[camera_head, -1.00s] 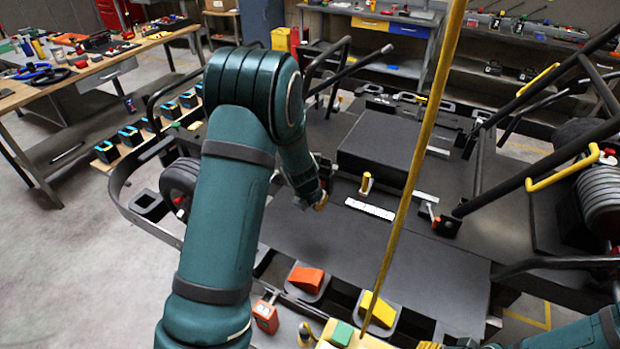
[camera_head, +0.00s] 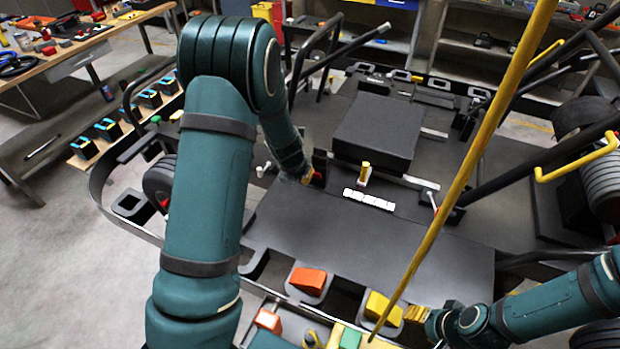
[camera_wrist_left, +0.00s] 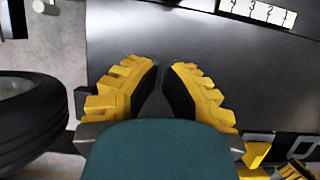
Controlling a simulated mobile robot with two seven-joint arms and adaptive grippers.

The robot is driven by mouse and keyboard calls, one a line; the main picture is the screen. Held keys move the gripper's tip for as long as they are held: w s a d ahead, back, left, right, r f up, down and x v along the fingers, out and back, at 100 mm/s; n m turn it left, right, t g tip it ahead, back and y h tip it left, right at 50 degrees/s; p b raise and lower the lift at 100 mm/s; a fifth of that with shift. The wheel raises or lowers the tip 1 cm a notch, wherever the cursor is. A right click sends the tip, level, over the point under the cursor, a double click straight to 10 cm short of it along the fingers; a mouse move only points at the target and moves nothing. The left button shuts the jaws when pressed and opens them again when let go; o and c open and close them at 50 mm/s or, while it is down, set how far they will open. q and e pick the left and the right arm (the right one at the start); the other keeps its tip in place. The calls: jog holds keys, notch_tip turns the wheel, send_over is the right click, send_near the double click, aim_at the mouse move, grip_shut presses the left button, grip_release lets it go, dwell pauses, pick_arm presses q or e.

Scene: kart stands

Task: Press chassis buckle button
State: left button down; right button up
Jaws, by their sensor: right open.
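My left gripper (camera_wrist_left: 160,72) shows in the left wrist view as two yellow fingers with dark pads. Their tips nearly meet, with a thin gap and nothing between them. In the head view it is mostly hidden behind my arm, over the left part of the dark chassis deck (camera_head: 400,250). A small dark upright block (camera_head: 320,159) with a red spot (camera_head: 319,176) stands beside it; I cannot tell whether this is the buckle or whether they touch. My right gripper (camera_head: 416,314) is low at the right, with yellow fingers, partly hidden.
A yellow-topped peg (camera_head: 365,172) and white numbered strip (camera_head: 369,199) are on the deck; the strip also shows in the left wrist view (camera_wrist_left: 258,12). A yellow pole (camera_head: 460,160) crosses the view. Orange (camera_head: 308,279) and yellow (camera_head: 383,309) wedges stand in front. A tyre (camera_wrist_left: 35,118) lies left.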

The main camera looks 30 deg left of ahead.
aim_at(317, 175)
pick_arm(q)
jog(key=b+x, duration=0.1)
jog(key=x, duration=0.9)
jog(key=shift+w+a+f, duration=0.1)
jog(key=shift+w+f, duration=0.05)
jog(key=shift+f, duration=0.1)
jog(key=shift+w+r, duration=0.25)
jog(key=shift+w, duration=0.9)
jog(key=shift+w+a, duration=0.1)
jog(key=shift+w, duration=0.65)
pick_arm(e)
jog(key=shift+f, duration=0.35)
pick_arm(q)
jog(key=shift+a, duration=0.15)
pick_arm(e)
jog(key=shift+d, duration=0.15)
